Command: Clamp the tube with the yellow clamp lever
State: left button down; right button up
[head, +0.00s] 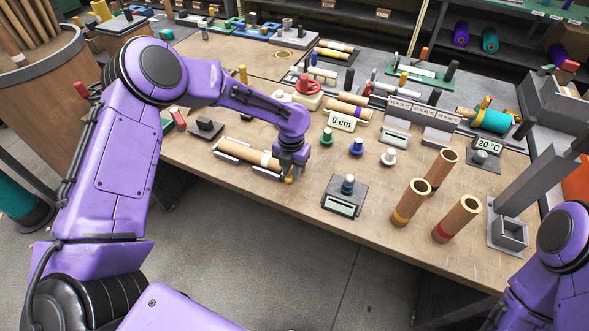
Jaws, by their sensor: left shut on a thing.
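A brown cardboard tube (240,150) with a pale band lies in a low grey cradle (226,157) near the table's front edge, left of centre. My left gripper (288,175) is at the right end of this cradle, pointing down. It is shut on a small yellow piece (289,180), which looks like the yellow clamp lever. The gripper hides most of the lever, so I cannot tell its angle or whether it presses on the tube. Part of my right arm shows at the lower right, but its gripper is out of view.
Several cardboard tubes (411,202) stand upright to the right on the wooden table (300,195). A small scale-like device (341,206) stands right of my left gripper. Small pegs (356,148), a red valve wheel (308,86) and a "0 cm" display (342,121) stand behind it.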

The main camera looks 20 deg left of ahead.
aim_at(291, 172)
pick_arm(q)
jog(key=shift+w+a+r, duration=0.1)
jog(key=shift+w, duration=0.05)
dwell(0.4)
jog(key=c, duration=0.9)
grip_release()
notch_tip(291, 172, up, 10)
jog(key=shift+r+b, duration=0.25)
jog(key=shift+b, duration=0.7)
